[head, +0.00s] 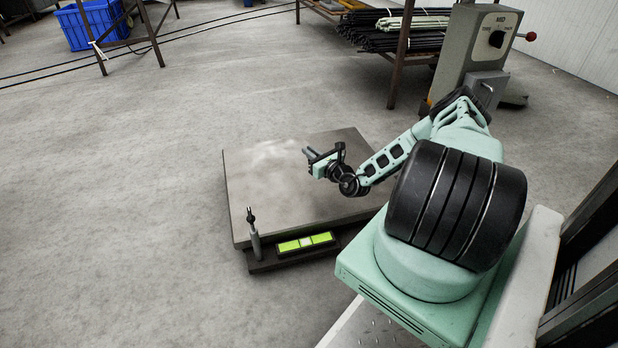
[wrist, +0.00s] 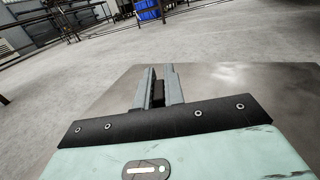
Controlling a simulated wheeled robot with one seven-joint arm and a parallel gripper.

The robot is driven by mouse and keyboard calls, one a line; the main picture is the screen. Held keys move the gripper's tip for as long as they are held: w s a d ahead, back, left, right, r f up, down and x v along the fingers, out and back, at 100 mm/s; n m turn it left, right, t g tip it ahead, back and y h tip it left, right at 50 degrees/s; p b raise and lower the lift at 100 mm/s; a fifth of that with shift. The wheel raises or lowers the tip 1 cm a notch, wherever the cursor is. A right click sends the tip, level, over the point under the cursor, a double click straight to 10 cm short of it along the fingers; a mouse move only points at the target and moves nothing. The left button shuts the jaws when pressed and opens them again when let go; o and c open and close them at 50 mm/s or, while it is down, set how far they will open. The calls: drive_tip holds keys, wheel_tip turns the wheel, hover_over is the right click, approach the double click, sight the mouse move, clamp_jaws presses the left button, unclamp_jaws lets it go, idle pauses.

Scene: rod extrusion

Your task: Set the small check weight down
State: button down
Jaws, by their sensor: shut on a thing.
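My gripper (head: 307,153) is over the flat metal platform (head: 262,205) of a low floor scale. In the wrist view my gripper (wrist: 158,82) shows its two fingers close together, shut on a small dark piece, the check weight (wrist: 158,92). Only a little of the weight shows between the fingers; its lower part is hidden. In the head view the weight cannot be made out. The platform (wrist: 110,95) also lies under and beyond the fingers in the wrist view. I cannot tell how high the weight is above it.
The scale's front has a short post (head: 254,238) and a green display (head: 305,243). A rack with dark rods (head: 405,40) and a grey machine (head: 478,45) stand behind. A blue crate (head: 95,24) is far left. The floor left of the scale is clear.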

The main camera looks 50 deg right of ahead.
wheel_tip(320, 180, down, 9)
drive_tip(key=b, duration=0.5)
drive_tip(key=shift+b, duration=0.35)
drive_tip(key=shift+r, duration=0.2)
drive_tip(key=shift+f, duration=0.15)
drive_tip(key=c, duration=1.5)
unclamp_jaws()
